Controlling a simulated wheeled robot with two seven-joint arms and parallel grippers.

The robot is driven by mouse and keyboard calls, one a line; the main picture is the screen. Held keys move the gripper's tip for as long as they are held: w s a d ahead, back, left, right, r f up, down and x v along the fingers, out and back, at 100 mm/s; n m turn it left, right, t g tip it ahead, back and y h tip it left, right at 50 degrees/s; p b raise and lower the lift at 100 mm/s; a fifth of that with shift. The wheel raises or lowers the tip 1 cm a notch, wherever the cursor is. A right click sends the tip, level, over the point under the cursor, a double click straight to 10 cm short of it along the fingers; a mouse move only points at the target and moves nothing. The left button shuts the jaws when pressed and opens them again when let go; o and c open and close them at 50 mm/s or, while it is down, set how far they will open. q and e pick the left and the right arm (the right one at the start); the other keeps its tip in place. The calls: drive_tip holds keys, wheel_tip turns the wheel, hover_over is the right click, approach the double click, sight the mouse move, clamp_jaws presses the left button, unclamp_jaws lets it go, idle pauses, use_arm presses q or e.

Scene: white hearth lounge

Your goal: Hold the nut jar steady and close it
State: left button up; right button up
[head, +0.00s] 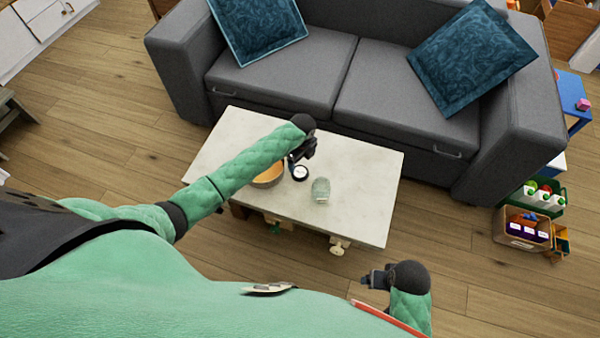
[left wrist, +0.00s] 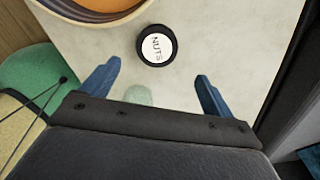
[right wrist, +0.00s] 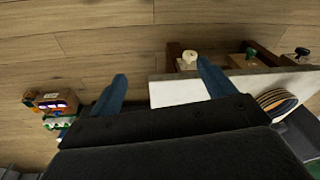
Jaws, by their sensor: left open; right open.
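The nut jar (head: 320,190) is pale greenish glass and stands on the white table. Its top shows no dark lid. The lid (head: 300,173), black-rimmed with a white face, lies on the table just left of the jar. In the left wrist view the lid (left wrist: 157,45) reads "NUTS" and lies beyond the fingertips. A pale green patch (left wrist: 138,95) there, partly hidden by the gripper, seems to be the jar. My left gripper (head: 303,150) is open above the table near the lid. My right gripper (head: 376,279) is open and empty, off the table's front right side.
A wooden bowl (head: 268,176) sits left of the lid, partly hidden by my left arm. The table's (head: 365,180) right part is clear. A grey sofa (head: 400,95) stands behind it. Boxes (head: 522,228) stand on the floor to the right.

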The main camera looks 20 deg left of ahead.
sight(300, 172)
use_arm(q)
drive_tip(key=shift+f, duration=1.35)
use_arm(e)
drive_tip(key=shift+w+f, duration=0.1)
drive_tip(key=shift+f, duration=0.75)
drive_tip(key=shift+r, duration=0.1)
use_arm(q)
drive_tip(key=shift+s+f+p, duration=0.1)
drive_tip(key=shift+f+p, duration=0.2)
drive_tip(key=shift+p, duration=0.1)
drive_tip(key=f, duration=0.2)
drive_tip(key=f+p, duration=0.1)
drive_tip(key=shift+s+a+f, duration=0.1)
drive_tip(key=shift+a+f, duration=0.15)
drive_tip(key=shift+f, duration=0.55)
use_arm(e)
wheel_tip(300, 172, down, 7)
drive_tip(key=shift+r, duration=0.2)
use_arm(q)
drive_tip(key=shift+c, duration=0.4)
use_arm(e)
drive_tip(key=shift+d, duration=0.1)
